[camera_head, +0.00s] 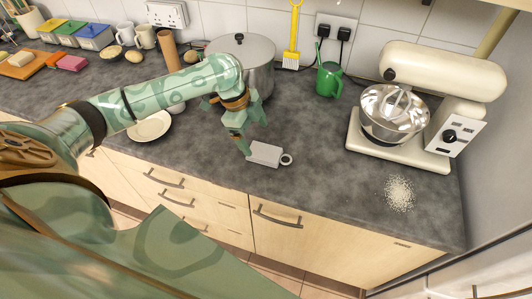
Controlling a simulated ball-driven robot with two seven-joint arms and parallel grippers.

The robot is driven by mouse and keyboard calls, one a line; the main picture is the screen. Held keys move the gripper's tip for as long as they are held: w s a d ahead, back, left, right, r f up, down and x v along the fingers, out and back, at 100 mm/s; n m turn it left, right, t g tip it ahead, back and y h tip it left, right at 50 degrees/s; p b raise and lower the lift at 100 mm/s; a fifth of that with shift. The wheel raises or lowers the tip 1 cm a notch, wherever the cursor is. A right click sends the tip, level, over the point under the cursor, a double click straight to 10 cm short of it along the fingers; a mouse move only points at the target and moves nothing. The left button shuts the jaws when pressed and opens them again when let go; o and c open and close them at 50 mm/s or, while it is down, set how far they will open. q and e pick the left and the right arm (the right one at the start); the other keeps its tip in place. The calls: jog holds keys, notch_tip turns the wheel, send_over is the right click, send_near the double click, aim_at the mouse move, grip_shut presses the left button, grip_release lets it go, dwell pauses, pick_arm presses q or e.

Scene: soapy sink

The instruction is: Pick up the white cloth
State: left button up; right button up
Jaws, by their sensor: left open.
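I cannot make out a thing that is clearly a white cloth. My right gripper is not in view.
A steel pot (252,58) stands behind my left gripper, and a green watering can (328,79) further right. A cream stand mixer (440,75) stands at the right, with white grains (398,193) spilled before it. A plate (150,127) lies left. Counter between piece and mixer is clear.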

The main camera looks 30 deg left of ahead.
pick_arm(q)
jog(key=n, duration=0.1)
send_near(263, 151)
jog(key=f+b, duration=0.1)
jog(key=w+f+h+b, duration=0.1)
jog(key=shift+f, duration=0.4)
jog(key=x, duration=0.2)
jog(key=b+x, duration=0.1)
jog(key=x, duration=0.3)
jog(key=shift+s+b, duration=0.3)
jog(key=shift+b, duration=0.05)
jog(key=c, duration=1.1)
